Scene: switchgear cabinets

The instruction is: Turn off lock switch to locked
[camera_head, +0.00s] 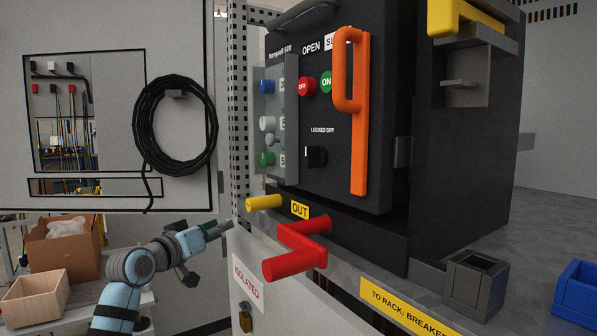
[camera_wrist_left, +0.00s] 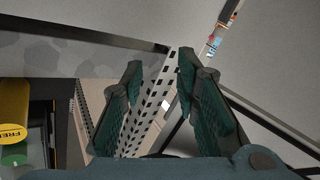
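The lock switch (camera_head: 316,157) is a small black knob with a white mark, below the "LOCKED OFF" lettering on the black breaker panel (camera_head: 340,185). My left gripper (camera_head: 228,227) is low and left of the panel, beside the cabinet's perforated post and well apart from the switch. In the left wrist view its two dark green fingers (camera_wrist_left: 159,60) are spread, with nothing between them. The switch cannot be made out in the wrist view. My right gripper is out of view.
A red crank handle (camera_head: 295,255) and a yellow knob (camera_head: 265,202) stick out below the panel. An orange handle (camera_head: 360,110) stands right of the switch. A clear cover (camera_head: 268,85) over colored buttons lies left. A black cable coil (camera_head: 150,120) hangs behind.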

